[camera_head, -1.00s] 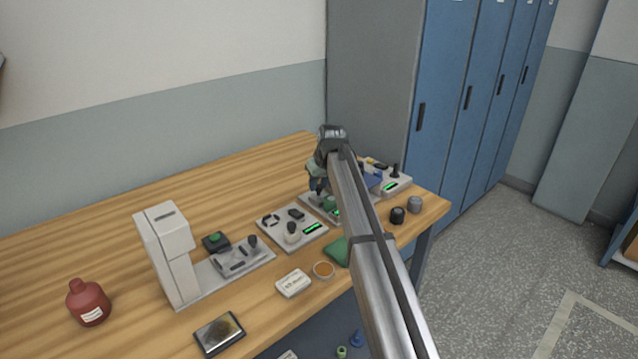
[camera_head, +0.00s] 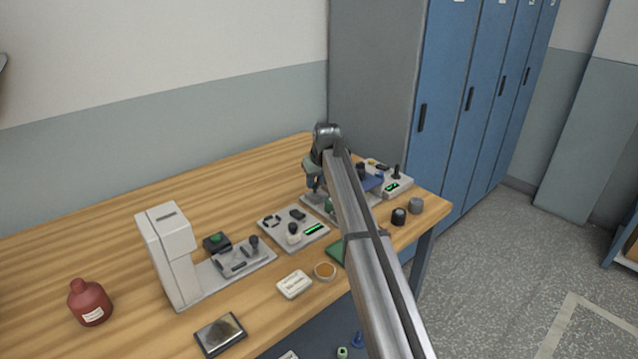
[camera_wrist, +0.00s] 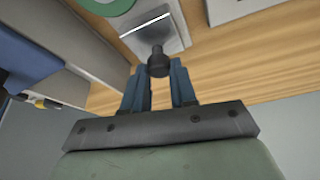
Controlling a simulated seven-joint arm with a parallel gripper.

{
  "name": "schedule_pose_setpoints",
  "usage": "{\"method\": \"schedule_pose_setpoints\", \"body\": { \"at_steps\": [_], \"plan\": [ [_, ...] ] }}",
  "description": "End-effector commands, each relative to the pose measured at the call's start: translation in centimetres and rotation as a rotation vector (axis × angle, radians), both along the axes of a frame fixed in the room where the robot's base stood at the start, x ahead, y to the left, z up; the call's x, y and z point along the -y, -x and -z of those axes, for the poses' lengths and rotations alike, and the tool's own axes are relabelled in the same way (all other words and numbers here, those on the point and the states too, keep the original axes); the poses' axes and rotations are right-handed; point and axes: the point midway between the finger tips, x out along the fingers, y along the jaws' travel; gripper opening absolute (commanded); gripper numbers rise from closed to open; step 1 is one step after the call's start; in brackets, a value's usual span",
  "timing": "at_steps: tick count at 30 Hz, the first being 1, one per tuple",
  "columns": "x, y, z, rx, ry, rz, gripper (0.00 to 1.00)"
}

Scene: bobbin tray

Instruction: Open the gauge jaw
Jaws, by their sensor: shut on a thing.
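In the wrist view a dark round knob (camera_wrist: 157,62) stands between the tips of my gripper (camera_wrist: 160,82), whose blue fingers are shut on it. The knob is over a grey metal block (camera_wrist: 155,32) with a pale line across it. In the head view my gripper (camera_head: 317,190) is low over a grey station plate (camera_head: 310,198) at the back right of the bench. My arm hides much of that plate, and I cannot tell how far the gauge jaw is open.
On the wooden bench (camera_head: 215,180), a white press (camera_head: 165,245) stands left and a plate with a green display (camera_head: 293,228) left of my arm. Another display station (camera_head: 397,180) and two small cylinders (camera_head: 399,216) are at right. Blue lockers (camera_head: 445,110) stand behind.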

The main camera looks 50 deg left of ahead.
Motion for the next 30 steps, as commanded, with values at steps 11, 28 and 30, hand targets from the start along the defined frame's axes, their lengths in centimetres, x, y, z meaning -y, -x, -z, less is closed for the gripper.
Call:
{"method": "schedule_pose_setpoints", "body": {
  "at_steps": [11, 28, 30],
  "plan": [
    [0.1, 0.0, 0.0, 0.0, -0.001, 0.0, 0.47],
    [1.1, 0.2, -2.4, 0.002, -0.003, 0.0, 0.52],
    [1.6, 0.4, -3.6, 0.002, -0.003, 0.0, 0.52]
  ]
}}
